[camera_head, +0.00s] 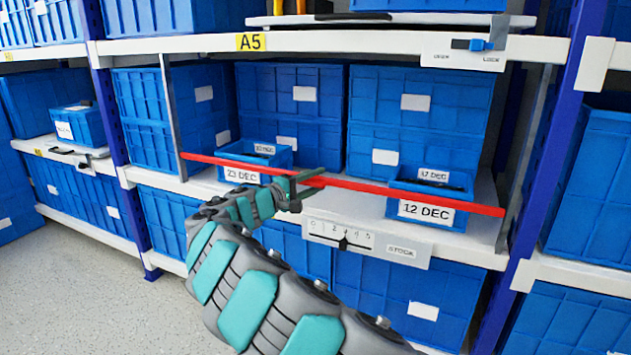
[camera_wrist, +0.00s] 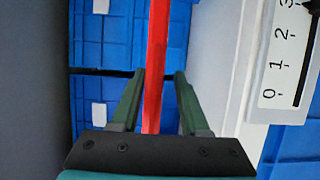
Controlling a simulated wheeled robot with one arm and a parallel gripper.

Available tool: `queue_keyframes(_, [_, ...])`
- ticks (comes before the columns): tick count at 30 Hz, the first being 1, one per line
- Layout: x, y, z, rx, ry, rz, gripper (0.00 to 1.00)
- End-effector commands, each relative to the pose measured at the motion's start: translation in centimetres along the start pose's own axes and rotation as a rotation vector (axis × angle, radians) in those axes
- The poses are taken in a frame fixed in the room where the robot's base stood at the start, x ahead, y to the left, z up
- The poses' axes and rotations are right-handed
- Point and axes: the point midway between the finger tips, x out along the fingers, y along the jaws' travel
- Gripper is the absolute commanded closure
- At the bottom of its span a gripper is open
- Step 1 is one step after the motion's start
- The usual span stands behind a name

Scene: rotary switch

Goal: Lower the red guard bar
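The red guard bar (camera_head: 400,192) runs across the front of the middle shelf bay, between grey uprights at left and right. It stands a little above the shelf board and in front of small blue bins. My gripper (camera_head: 308,180) is at the middle of the bar, at the end of my grey and teal arm. In the wrist view, my gripper (camera_wrist: 160,76) is open, with the red bar (camera_wrist: 156,45) passing between its fingers. Gaps show on both sides of the bar.
Small labelled bins (camera_head: 426,212) and (camera_head: 243,175) sit just behind the bar. A slider scale (camera_head: 340,236) and a STOCK plate (camera_head: 402,252) are on the shelf edge below. A lock slider (camera_head: 478,45) is on the shelf above. Large blue crates (camera_head: 290,100) fill the back.

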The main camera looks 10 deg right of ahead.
Motion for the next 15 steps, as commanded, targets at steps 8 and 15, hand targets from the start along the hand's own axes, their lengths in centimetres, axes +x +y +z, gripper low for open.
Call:
queue_keyframes(8, [-0.8, 0.2, -0.1, 0.001, 0.002, 0.002, 0.55])
queue_keyframes(15, [-4.6, 0.2, 0.0, 0.0, 0.0, 0.003, 0.55])
